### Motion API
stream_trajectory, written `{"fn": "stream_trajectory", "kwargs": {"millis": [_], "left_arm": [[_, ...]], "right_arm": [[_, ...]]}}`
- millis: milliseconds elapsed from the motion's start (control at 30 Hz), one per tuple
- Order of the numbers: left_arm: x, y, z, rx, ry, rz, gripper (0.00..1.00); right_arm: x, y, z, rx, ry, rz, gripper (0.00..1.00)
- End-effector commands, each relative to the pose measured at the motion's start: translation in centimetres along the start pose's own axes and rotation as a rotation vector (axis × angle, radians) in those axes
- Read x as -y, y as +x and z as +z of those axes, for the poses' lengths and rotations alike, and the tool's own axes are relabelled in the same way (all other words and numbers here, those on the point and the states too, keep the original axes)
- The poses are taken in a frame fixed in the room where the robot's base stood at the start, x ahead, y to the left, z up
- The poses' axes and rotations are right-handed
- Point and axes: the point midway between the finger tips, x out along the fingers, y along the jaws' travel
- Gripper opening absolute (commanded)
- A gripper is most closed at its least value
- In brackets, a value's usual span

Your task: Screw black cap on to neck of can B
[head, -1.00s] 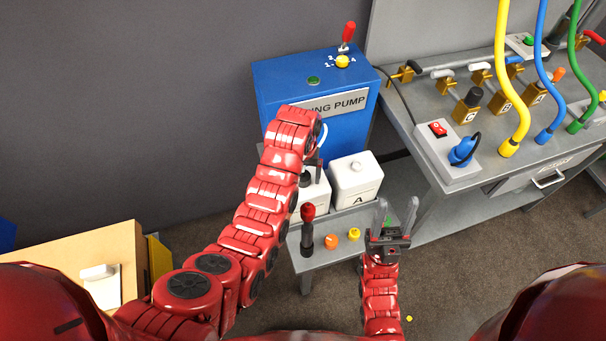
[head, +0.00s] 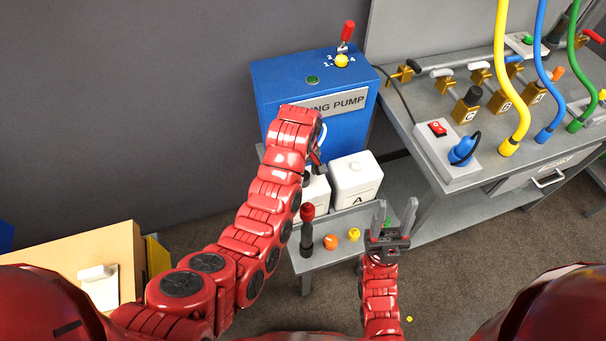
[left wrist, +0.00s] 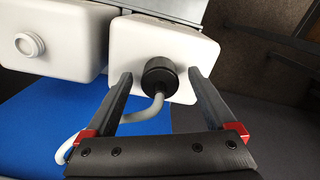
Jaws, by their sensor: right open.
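The black cap (left wrist: 160,76) sits at the top of a white can (left wrist: 180,48), which I take for can B; a grey hose (left wrist: 140,112) runs from it. I cannot tell how tightly it is seated. My left gripper (left wrist: 160,76) is open, with one finger on each side of the cap and a gap on both sides. In the head view can B (head: 317,197) is mostly hidden behind my left arm, beside can A (head: 356,181). My right gripper (head: 394,219) is open and empty, near the low shelf's front right edge.
The blue pump box (head: 312,95) stands right behind the cans. A red-handled tool (head: 307,228), an orange cap (head: 330,242) and a yellow cap (head: 354,235) are on the grey shelf (head: 325,258). A workbench (head: 440,160) with hoses stands right. A cardboard box (head: 110,243) is left.

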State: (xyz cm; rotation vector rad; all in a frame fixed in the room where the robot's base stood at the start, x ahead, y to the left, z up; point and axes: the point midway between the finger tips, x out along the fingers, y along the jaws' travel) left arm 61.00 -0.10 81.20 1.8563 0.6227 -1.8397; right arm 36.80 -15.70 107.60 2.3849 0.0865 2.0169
Motion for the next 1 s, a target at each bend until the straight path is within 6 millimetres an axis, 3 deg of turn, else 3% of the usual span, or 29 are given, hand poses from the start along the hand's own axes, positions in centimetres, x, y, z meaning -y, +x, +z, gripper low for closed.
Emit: {"fn": "stream_trajectory", "kwargs": {"millis": [33,400,500,633,833,1000], "left_arm": [[0.0,0.0,0.0,0.0,0.001,0.0,0.81],[0.0,0.0,0.0,0.0,0.003,0.0,0.14],[0.0,0.0,0.0,0.0,0.003,0.0,0.0],[0.0,-0.2,0.0,0.001,0.088,0.001,0.0],[0.0,-0.1,0.0,0.001,0.383,0.005,0.0],[0.1,0.0,0.0,0.001,0.458,0.005,0.0]], "right_arm": [[0.0,0.0,0.0,0.0,0.0,0.0,0.5],[0.0,0.0,0.0,0.0,0.0,0.0,0.5],[0.0,0.0,0.0,0.0,0.0,0.0,0.5],[0.0,0.5,-0.1,0.0,0.0,0.0,0.5],[-0.1,1.2,-0.2,0.0,0.0,0.0,0.5],[-0.1,1.3,-0.2,0.0,0.0,0.0,0.5]]}}
